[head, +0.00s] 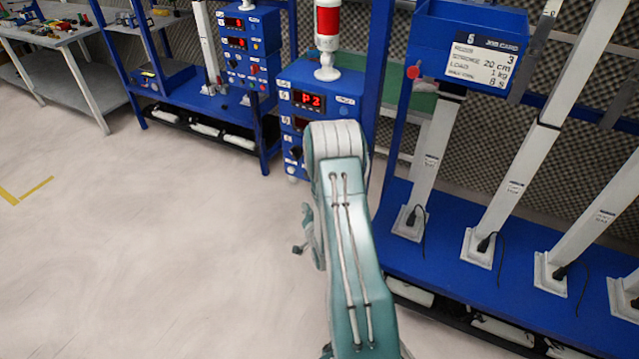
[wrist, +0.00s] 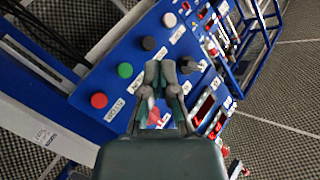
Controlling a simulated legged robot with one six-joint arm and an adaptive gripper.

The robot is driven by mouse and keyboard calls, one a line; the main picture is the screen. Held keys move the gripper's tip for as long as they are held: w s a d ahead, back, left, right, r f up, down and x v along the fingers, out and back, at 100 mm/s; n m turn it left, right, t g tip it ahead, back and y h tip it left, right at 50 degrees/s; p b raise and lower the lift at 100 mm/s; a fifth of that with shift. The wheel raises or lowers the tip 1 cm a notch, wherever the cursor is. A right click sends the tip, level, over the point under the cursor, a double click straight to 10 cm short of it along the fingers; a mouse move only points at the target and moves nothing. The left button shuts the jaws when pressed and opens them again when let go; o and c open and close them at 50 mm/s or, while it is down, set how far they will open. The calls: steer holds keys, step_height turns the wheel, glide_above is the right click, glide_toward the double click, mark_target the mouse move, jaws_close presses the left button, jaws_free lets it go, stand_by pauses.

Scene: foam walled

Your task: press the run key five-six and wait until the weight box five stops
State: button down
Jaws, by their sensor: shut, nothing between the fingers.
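In the wrist view my gripper (wrist: 162,72) is shut and empty, with its fingertips over the blue control panel (wrist: 115,50). The panel carries a red button (wrist: 99,100), a green button (wrist: 125,70), a black button (wrist: 148,43) and a white button (wrist: 169,20). Their small white labels are too blurred to read, so I cannot tell which is run key five-six. I cannot tell if the fingertips touch the panel. In the head view the control box (head: 345,85) shows P2 on its red display (head: 307,99). A blue box (head: 425,50) bears a job card (head: 483,60); its number looks like 5.
A red and white signal lamp (head: 327,25) stands on the control box. Several white slanted columns (head: 515,185) with black cables rise from the blue shelf (head: 450,280) at right. Another panel (head: 235,45) stands further back. The floor (head: 130,240) at left is clear.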

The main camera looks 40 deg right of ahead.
steer(key=w+d, duration=0.3)
steer(key=d, duration=0.5)
steer(key=shift+w, duration=0.2)
stand_by(1.4)
steer(key=shift+w+d+r, duration=0.1)
steer(key=shift+d, duration=0.3)
